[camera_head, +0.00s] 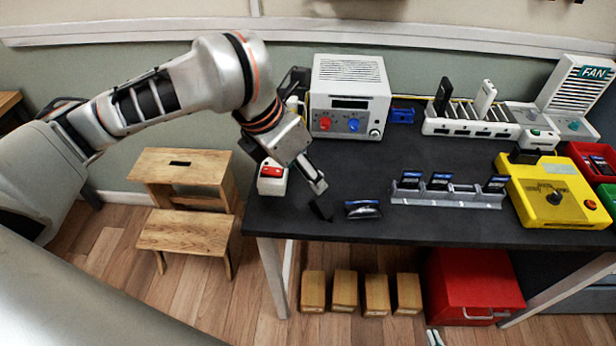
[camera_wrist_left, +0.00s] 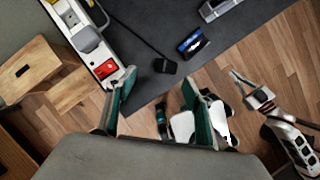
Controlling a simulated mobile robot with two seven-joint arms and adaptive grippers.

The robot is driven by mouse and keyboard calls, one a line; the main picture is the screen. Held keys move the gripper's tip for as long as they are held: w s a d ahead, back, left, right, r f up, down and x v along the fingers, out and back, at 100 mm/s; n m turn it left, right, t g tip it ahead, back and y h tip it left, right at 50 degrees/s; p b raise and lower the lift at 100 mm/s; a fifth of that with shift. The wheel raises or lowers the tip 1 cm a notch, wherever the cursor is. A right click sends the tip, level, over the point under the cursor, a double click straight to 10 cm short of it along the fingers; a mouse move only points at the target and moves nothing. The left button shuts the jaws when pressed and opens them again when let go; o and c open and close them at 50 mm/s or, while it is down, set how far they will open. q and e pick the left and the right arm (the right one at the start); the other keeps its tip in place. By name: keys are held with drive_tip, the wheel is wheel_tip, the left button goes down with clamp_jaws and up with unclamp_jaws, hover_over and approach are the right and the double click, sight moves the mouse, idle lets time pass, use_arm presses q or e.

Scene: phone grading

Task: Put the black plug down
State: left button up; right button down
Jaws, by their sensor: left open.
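The black plug (camera_wrist_left: 164,66) lies on the dark table top near its front edge in the left wrist view, with a dark cord running from it. In the head view it is a small dark shape (camera_head: 322,210) just below my left gripper (camera_head: 317,186). In the left wrist view my left gripper (camera_wrist_left: 154,84) has its fingers wide apart with nothing held between them; the plug is beyond the fingertips. My right gripper (camera_head: 434,338) only peeks in at the bottom edge of the head view; whether it is open is unclear.
A white power strip with a red switch (camera_head: 271,171) stands at the table's left edge. A black-and-blue item (camera_head: 363,209) lies right of the plug. Behind are a grey rack (camera_head: 447,197) and a white power supply (camera_head: 349,98). A yellow device (camera_head: 553,193) stands right.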

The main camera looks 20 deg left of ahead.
use_arm(q)
drive_tip(key=p+v, duration=0.1)
drive_tip(key=v, duration=0.2)
drive_tip(key=shift+s+r, duration=0.15)
drive_tip(key=shift+r, duration=0.1)
idle(0.4)
